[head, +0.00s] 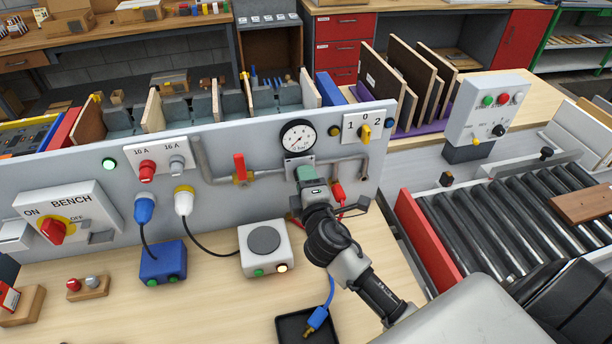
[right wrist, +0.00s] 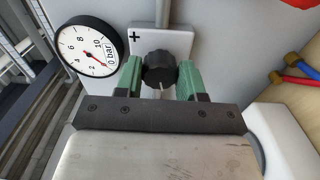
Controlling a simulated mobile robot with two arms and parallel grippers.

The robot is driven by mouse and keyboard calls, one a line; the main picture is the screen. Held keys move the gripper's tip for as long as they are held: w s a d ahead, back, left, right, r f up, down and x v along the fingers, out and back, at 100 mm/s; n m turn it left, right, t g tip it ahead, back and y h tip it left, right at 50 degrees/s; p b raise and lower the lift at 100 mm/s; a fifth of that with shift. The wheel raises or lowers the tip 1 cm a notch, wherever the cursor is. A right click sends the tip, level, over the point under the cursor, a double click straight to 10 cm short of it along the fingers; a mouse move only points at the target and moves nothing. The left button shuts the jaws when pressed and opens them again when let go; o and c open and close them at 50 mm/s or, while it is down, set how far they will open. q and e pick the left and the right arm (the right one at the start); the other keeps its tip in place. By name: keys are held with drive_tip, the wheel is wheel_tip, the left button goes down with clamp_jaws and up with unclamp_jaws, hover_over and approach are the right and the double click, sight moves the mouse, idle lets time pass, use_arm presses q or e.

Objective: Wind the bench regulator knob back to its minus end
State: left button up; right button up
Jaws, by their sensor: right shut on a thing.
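The regulator knob (right wrist: 159,70) is black and ridged, in front of a pale plate (right wrist: 150,42) with a plus mark at its upper left. My right gripper (right wrist: 160,82) has its green fingers on both sides of the knob and is shut on it. In the head view my right gripper (head: 306,180) reaches up to the pipe below the gauge and hides the knob. The round pressure gauge (head: 298,138) sits just above; it also shows in the right wrist view (right wrist: 90,49) with a red needle. The minus mark is hidden. My left gripper is out of view.
A red-handled valve (head: 240,168) is left on the same pipe. A rotary switch (head: 365,132) marked 1 0 2 is to the right. A grey box (head: 266,249) and a black tray (head: 305,328) are on the bench.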

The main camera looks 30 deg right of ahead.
drive_tip(key=shift+r+n+p, duration=0.1)
drive_tip(key=shift+n+p, duration=1.25)
drive_tip(key=shift+n, duration=2.05)
drive_tip(key=o, duration=0.9)
drive_tip(key=shift+o, duration=0.2)
drive_tip(key=b+v, duration=0.3)
drive_tip(key=v, duration=0.7)
drive_tip(key=shift+s, duration=0.35)
